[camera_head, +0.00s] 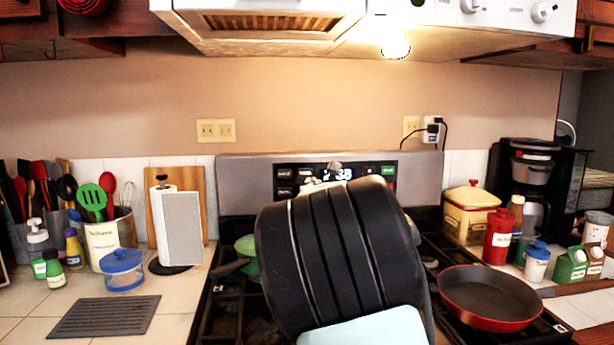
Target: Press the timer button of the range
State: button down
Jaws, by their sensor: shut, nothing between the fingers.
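The range's control panel (285,182) is a black strip on the grey backguard (245,185), with a lit clock display (344,174) and small buttons on both sides. A green-lit button (388,170) is at its right end. The button labels are too small to read, so I cannot tell which one is the timer. My black ridged arm fills the centre and hides the lower middle of the panel. The small tip of my gripper (335,168) shows above the arm in front of the display, shut and empty. I cannot tell whether it touches the panel.
A red pan (490,298) sits on the right of the cooktop, and a green pan (246,247) is partly hidden at the left. The range hood (270,45) hangs above. Utensils and a paper towel stand (179,230) are left; canisters and a coffee maker (530,175) are right.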

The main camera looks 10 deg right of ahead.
aim_at(306, 173)
jog(key=w+p, duration=0.2)
jog(key=w, duration=0.8)
jog(key=shift+w, duration=0.3)
